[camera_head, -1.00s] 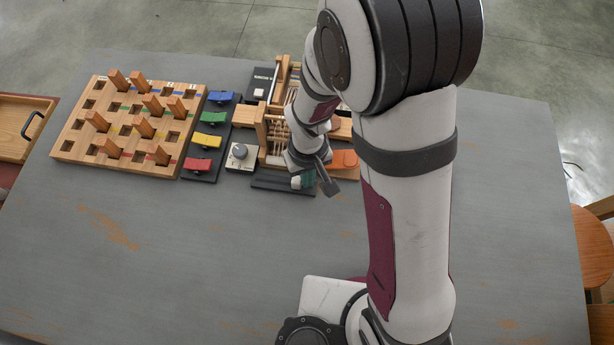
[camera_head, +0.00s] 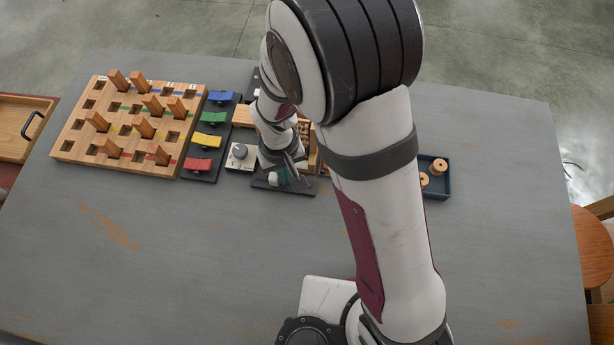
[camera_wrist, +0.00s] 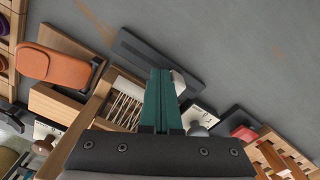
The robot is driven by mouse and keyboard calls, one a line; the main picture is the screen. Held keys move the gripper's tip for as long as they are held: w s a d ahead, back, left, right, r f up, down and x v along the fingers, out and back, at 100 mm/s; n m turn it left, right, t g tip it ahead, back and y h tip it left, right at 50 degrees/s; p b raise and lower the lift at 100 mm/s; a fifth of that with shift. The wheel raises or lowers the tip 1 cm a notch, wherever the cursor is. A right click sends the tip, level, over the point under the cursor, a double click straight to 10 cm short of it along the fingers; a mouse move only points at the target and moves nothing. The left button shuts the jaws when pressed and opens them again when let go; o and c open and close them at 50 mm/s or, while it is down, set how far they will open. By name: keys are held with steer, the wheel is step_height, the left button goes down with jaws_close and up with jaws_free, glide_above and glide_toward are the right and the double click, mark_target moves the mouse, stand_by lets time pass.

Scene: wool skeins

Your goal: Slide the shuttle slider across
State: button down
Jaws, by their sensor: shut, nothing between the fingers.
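The shuttle slider is a small pale block (camera_wrist: 179,83) on a dark straight track (camera_wrist: 140,52). In the head view the track (camera_head: 302,189) lies along the front of the wooden loom frame. The block stands toward the track's left end in the head view, which is the lower right end in the wrist view. My gripper (camera_wrist: 161,73) has teal fingers pressed together with nothing between them. Their tips are beside the block, on its right in the head view, and seem to touch it. The fingers (camera_head: 286,176) hide part of the track and block.
A wooden peg board (camera_head: 130,125) and coloured pieces on dark panels stand to the left, with a knob panel (camera_head: 240,156) close by. The loom (camera_wrist: 120,105) lies behind my gripper. The table front is clear.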

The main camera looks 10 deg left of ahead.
steer(key=shift+a, duration=1.4)
steer(key=shift+d, duration=0.2)
steer(key=shift+r, duration=4)
steer(key=shift+d, duration=0.1)
